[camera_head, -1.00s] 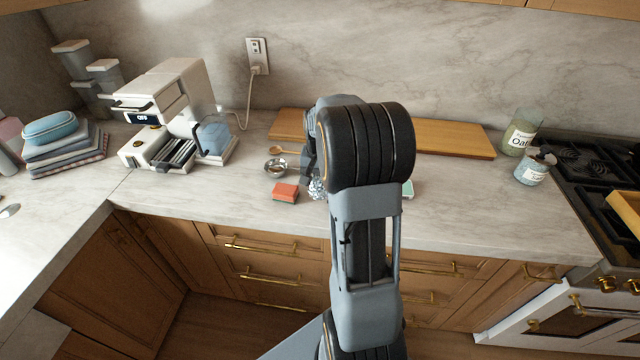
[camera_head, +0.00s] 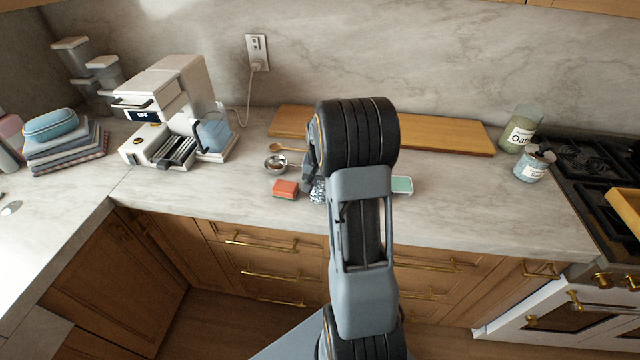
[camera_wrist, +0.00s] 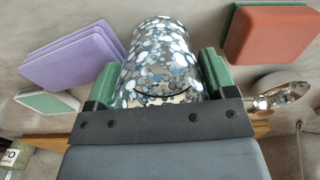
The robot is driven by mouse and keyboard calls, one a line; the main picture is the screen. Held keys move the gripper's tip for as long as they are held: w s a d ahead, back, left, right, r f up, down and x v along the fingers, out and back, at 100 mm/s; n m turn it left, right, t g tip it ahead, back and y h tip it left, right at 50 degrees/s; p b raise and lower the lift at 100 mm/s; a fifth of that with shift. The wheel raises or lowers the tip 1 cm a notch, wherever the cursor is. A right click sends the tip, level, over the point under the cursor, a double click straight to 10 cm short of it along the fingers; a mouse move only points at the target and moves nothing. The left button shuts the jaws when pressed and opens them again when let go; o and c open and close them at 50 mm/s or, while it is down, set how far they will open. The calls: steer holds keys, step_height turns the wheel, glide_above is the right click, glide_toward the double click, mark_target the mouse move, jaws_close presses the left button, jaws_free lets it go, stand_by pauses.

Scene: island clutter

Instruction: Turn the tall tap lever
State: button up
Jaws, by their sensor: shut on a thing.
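No tap or tap lever shows in either view. My gripper (camera_wrist: 160,78) is shut on a speckled silver, white and blue cylinder (camera_wrist: 158,50), with a green-padded finger on each side of it. In the head view a small part of the speckled cylinder (camera_head: 318,191) shows at the left of my arm, low over the counter. My arm hides the rest of it and most of the gripper. I cannot tell whether the cylinder touches the counter.
An orange-red sponge (camera_head: 285,189) and a metal bowl (camera_head: 276,165) lie left of the cylinder, a pale green sponge (camera_head: 402,185) right. A wooden board (camera_head: 440,137) lies behind. A purple block (camera_wrist: 75,62) shows in the wrist view. The counter's right front is clear.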

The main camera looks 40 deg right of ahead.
steer(key=o, duration=1)
step_height(320, 180, up, 12)
steer(key=s+a+r+n+t, duration=0.1)
steer(key=s+a+n+t, duration=0.1)
steer(key=s+a+n, duration=0.2)
steer(key=s+a+r+n+t, duration=0.1)
steer(key=s+a+n, duration=0.3)
steer(key=s+a, duration=0.7)
steer(key=a+t, duration=0.1)
steer(key=a, duration=0.4)
steer(key=shift+s+n+b, duration=0.25)
steer(key=shift+n+b, duration=0.1)
steer(key=shift+n, duration=0.05)
